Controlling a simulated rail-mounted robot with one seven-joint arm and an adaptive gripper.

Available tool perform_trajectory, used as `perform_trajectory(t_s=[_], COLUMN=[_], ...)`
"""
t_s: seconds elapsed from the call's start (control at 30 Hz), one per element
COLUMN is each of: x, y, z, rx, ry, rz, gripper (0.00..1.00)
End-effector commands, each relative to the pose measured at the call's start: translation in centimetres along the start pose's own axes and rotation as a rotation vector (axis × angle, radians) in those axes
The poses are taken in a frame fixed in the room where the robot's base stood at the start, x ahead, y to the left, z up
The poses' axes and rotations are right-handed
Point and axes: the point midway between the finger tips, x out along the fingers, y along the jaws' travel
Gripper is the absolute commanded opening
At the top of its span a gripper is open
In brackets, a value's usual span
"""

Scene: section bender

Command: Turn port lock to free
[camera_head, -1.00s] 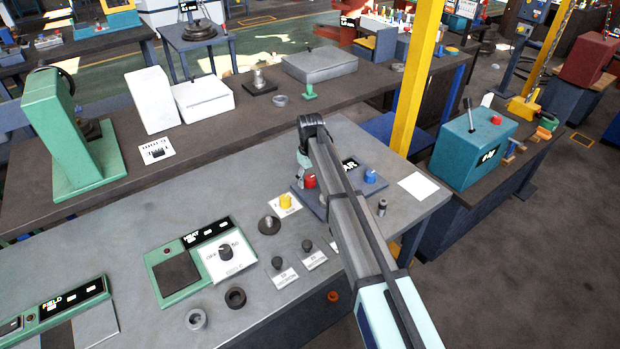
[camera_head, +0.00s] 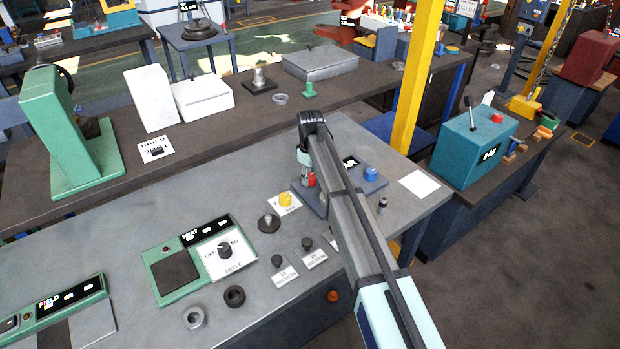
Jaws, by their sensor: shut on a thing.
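A grey-blue plate (camera_head: 376,186) near the right end of the grey bench carries a red knob (camera_head: 311,180) on its left and a blue knob (camera_head: 370,174) on its right. A small dark display (camera_head: 350,162) sits between them. No label naming the port lock is readable; the red knob is where my gripper is. My gripper (camera_head: 307,182) points down and is shut on the red knob, covering part of it. My arm hides the middle of the plate, and the fingertips are hard to make out.
A yellow knob (camera_head: 285,199) stands just left of the plate, with a dark round part (camera_head: 269,223) and two small black knobs nearby. A green-framed heat panel (camera_head: 201,259) lies further left. A white sheet (camera_head: 418,184) lies right of the plate; a yellow post (camera_head: 415,80) rises behind.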

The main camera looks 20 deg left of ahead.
Motion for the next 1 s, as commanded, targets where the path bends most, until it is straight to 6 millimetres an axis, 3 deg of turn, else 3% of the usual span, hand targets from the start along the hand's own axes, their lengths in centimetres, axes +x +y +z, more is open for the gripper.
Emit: perform_trajectory(t_s=[1.0], x=[0.25], y=[-0.07], z=[0.11], rx=[-0.960], ry=[-0.002], rz=[-0.003], gripper=[0.07])
